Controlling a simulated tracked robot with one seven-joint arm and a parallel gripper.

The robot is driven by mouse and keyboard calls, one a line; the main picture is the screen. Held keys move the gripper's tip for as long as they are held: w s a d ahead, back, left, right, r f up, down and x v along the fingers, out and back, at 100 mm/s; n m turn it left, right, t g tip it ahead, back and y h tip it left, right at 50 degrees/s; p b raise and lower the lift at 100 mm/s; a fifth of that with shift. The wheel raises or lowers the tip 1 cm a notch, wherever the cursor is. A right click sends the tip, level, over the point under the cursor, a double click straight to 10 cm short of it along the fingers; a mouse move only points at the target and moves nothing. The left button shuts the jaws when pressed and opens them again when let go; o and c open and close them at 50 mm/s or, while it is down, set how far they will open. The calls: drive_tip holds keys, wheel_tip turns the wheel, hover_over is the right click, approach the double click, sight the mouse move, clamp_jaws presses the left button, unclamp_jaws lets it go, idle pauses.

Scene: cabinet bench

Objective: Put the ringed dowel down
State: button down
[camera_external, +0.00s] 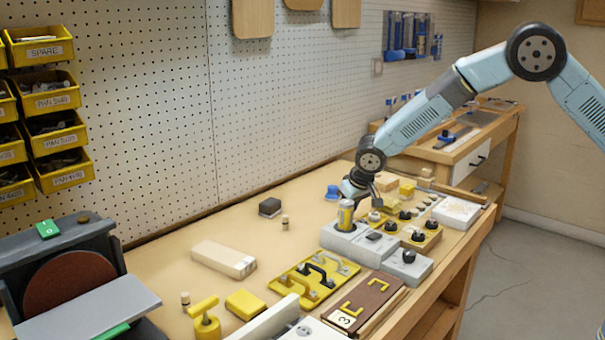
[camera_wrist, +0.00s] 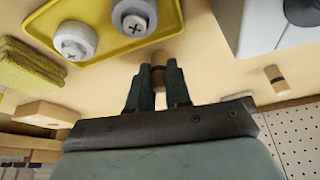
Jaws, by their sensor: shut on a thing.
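The ringed dowel (camera_wrist: 158,78) is a short pale wooden peg with a brown band. In the wrist view it sits between the two dark fingers of my gripper (camera_wrist: 158,88), which are shut on it. In the external view my gripper (camera_external: 358,194) is low over the bench, behind the yellow cylinder and grey block. The dowel cannot be made out there, and its gap to the bench top is unclear. A second dowel with a dark band (camera_wrist: 277,80) stands apart to the right in the wrist view.
A yellow tray (camera_wrist: 105,42) with white round knobs lies close to my gripper. A yellow sponge (camera_wrist: 42,62) and a wooden block (camera_wrist: 45,114) are at left. A grey block (camera_external: 345,240) carries a yellow cylinder (camera_external: 346,215). The bench around the dark block (camera_external: 270,207) is mostly clear.

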drive_tip(key=shift+f, duration=0.15)
drive_tip(key=c, duration=1.1)
unclamp_jaws()
drive_tip(key=shift+o, duration=0.2)
drive_tip(key=v, duration=1.2)
